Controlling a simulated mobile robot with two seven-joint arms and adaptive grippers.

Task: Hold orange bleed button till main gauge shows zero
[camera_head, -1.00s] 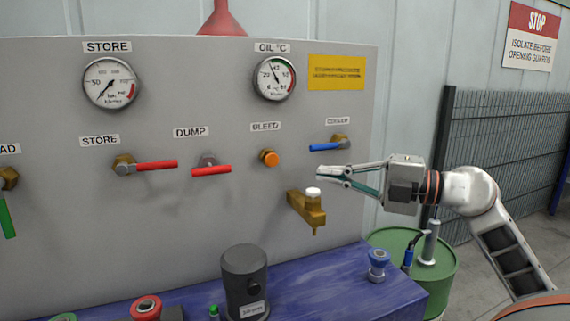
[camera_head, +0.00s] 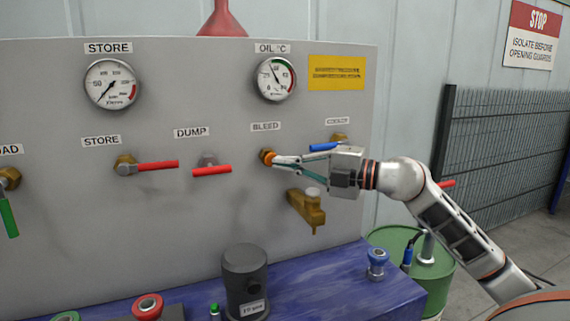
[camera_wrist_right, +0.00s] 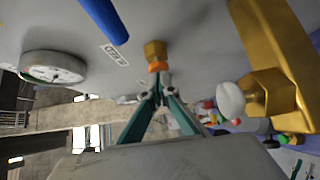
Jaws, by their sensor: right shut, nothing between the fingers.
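The orange bleed button (camera_head: 267,158) sits in a brass fitting under the BLEED label on the grey panel. My right gripper (camera_head: 277,160) is shut, with its fingertips at the button and nothing between them. In the right wrist view the fingertips (camera_wrist_right: 159,80) meet the orange button (camera_wrist_right: 158,66); whether it is pushed in I cannot tell. The STORE gauge (camera_head: 112,84) is at the upper left, its needle pointing down-left; its exact reading is too small to tell. The main gauge is not identifiable by label. My left gripper is not in view.
A brass tap with a white cap (camera_head: 308,208) is just below my right gripper. The blue COOLER lever (camera_head: 324,147) is close above it. Red STORE (camera_head: 157,165) and DUMP (camera_head: 211,170) levers are to the left. A dark cylinder (camera_head: 245,280) stands on the blue bench.

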